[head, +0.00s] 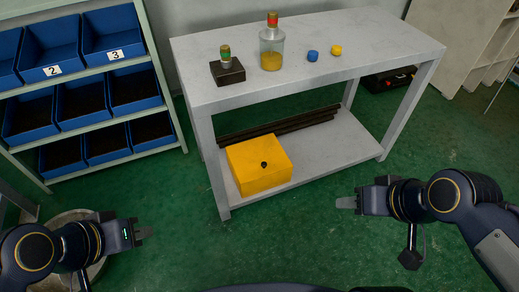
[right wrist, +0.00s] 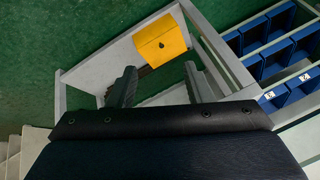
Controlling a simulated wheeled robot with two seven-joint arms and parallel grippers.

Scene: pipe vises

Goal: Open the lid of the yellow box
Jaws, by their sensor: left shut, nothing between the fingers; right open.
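The yellow box (head: 259,167) sits on the lower shelf of the grey table, at its left end. In the right wrist view the yellow box (right wrist: 161,42) shows beyond the fingers. My left gripper (head: 143,233) is shut and empty over the floor, left of the table. My right gripper (head: 346,202) is open and empty, to the right of the box and apart from it; its two fingers also show in the right wrist view (right wrist: 160,90).
The grey table (head: 400,50) carries a bottle (head: 271,48), a dark block with a capped piece (head: 228,70), and blue (head: 312,56) and yellow (head: 336,50) caps. Dark pipes (head: 290,124) lie behind the box. Blue bins (head: 55,50) stand left. The green floor in front is clear.

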